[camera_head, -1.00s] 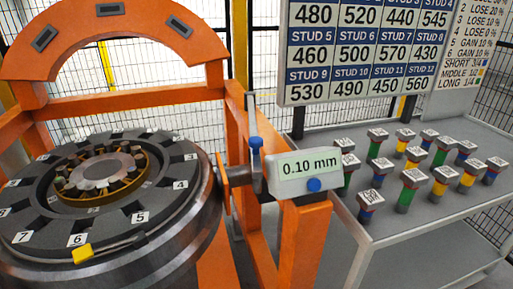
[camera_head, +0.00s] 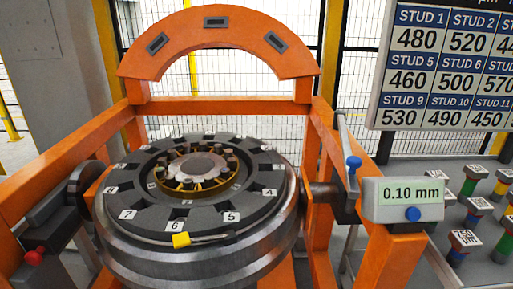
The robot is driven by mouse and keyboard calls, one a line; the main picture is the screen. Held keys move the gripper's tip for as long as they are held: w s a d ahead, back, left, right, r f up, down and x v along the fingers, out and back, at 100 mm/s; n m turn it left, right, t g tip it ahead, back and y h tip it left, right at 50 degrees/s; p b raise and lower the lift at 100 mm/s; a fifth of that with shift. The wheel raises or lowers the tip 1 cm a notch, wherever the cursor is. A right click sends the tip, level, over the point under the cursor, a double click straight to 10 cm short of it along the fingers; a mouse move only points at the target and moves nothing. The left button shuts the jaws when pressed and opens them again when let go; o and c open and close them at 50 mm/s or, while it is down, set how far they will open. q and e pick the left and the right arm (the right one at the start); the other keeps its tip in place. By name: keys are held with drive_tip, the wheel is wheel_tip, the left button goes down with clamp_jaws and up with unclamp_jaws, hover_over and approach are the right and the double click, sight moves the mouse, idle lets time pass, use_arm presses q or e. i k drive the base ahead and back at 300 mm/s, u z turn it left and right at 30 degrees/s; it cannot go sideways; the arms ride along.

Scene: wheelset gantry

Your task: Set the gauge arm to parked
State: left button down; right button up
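The gauge box (camera_head: 385,213) is mounted on the right post of the orange gantry. Its display reads 0.10 mm and a blue button (camera_head: 412,214) sits below the reading. A thin grey arm (camera_head: 345,135) with a blue knob (camera_head: 353,163) stands nearly upright just left of the box; it appears to be the gauge arm. The dark wheel (camera_head: 200,235) lies face up in the gantry, with numbered slots around its rim. A yellow-ended pointer (camera_head: 181,240) lies at its front edge near label 6. Neither gripper is in view.
The orange gantry (camera_head: 215,106) surrounds the wheel, with an arch behind. A dark block with a red knob (camera_head: 33,257) stands at the left. A grey table (camera_head: 440,245) at the right holds several coloured studs under a stud number board (camera_head: 450,65).

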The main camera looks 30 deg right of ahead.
sight(351, 162)
drive_tip(key=u, duration=1)
drive_tip(key=k, duration=0.8)
drive_tip(key=z, duration=1.2)
